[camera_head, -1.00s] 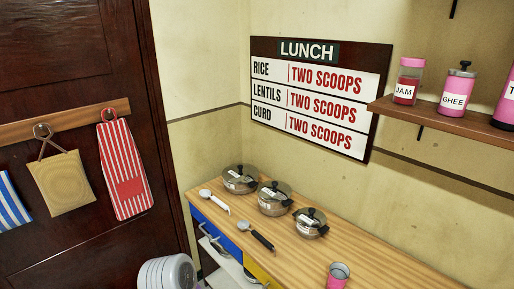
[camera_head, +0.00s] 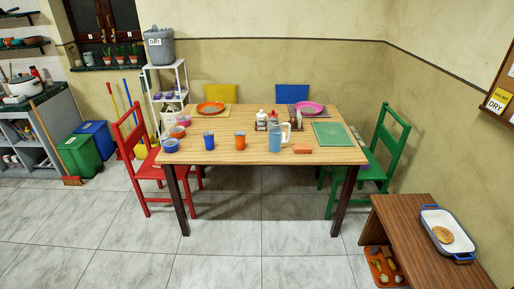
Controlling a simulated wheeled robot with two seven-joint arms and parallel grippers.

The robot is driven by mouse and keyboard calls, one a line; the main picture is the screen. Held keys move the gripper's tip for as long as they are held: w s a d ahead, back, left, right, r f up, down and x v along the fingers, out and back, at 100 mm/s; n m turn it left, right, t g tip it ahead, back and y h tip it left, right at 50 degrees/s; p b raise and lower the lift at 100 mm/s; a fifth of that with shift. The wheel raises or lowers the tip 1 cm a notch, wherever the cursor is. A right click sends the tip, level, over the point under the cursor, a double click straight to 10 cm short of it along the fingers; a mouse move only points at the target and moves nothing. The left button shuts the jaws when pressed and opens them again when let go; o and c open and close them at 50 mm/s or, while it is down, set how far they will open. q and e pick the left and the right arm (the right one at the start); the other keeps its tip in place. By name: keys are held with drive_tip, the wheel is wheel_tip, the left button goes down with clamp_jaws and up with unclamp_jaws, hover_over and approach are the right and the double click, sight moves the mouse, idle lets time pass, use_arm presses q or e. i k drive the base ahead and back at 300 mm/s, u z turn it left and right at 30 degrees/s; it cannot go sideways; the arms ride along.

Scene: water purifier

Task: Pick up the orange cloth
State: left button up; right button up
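A small flat orange piece (camera_head: 302,149) lies near the front edge of the wooden dining table (camera_head: 255,157), right of the middle. It looks like a folded orange cloth, but it is too small to be sure. A blue-grey jug (camera_head: 276,138) stands just to its left, and a green mat (camera_head: 333,134) lies to its right and behind. Neither of my grippers shows in the head view.
An orange cup (camera_head: 240,140), a blue cup (camera_head: 208,140) and several bowls stand on the table's left. A red chair (camera_head: 147,170) and a green chair (camera_head: 388,150) flank it. A low brown bench (camera_head: 425,265) is at the right. The tiled floor in front is clear.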

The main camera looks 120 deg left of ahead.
sight(299, 149)
drive_tip(key=u, duration=3.8)
